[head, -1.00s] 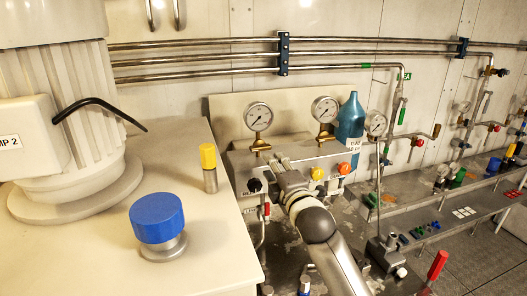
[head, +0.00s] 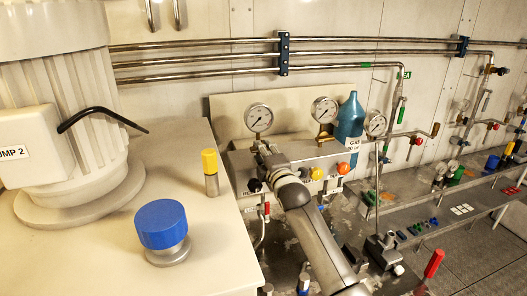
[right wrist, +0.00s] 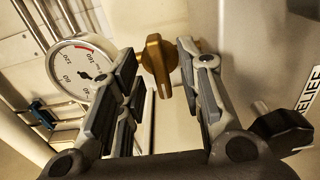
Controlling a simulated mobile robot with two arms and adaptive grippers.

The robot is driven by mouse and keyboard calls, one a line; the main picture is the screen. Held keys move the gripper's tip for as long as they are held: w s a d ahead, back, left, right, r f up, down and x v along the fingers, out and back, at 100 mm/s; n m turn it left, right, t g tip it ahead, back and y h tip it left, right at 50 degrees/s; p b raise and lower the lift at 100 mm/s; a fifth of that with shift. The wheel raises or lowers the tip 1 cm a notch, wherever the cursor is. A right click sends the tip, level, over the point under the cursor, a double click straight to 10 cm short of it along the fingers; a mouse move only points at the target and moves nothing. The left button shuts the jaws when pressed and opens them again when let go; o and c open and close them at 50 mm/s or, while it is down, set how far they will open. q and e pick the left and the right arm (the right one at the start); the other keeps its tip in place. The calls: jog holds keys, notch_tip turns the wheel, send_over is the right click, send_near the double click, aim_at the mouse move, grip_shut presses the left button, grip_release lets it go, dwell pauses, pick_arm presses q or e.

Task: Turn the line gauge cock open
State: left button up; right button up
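The brass gauge cock (right wrist: 158,68) has a wing handle, seen in the right wrist view close to a round pressure gauge (right wrist: 82,75). My right gripper (right wrist: 162,82) is open, with one finger on each side of the handle and gaps visible. In the head view my right gripper (head: 266,152) is just below the leftmost gauge (head: 258,118) and hides most of the cock there. My left gripper is not in view.
A black knob (right wrist: 281,122) by a RELIEF label sits right of the fingers. In the head view, yellow (head: 317,173) and orange (head: 343,168) knobs are to the right. A blue-capped post (head: 161,224) and a yellow-capped post (head: 210,172) stand on the left cabinet.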

jog(key=shift+w+a, duration=0.1)
jog(key=shift+w, duration=0.1)
grip_shut()
dwell(0.3)
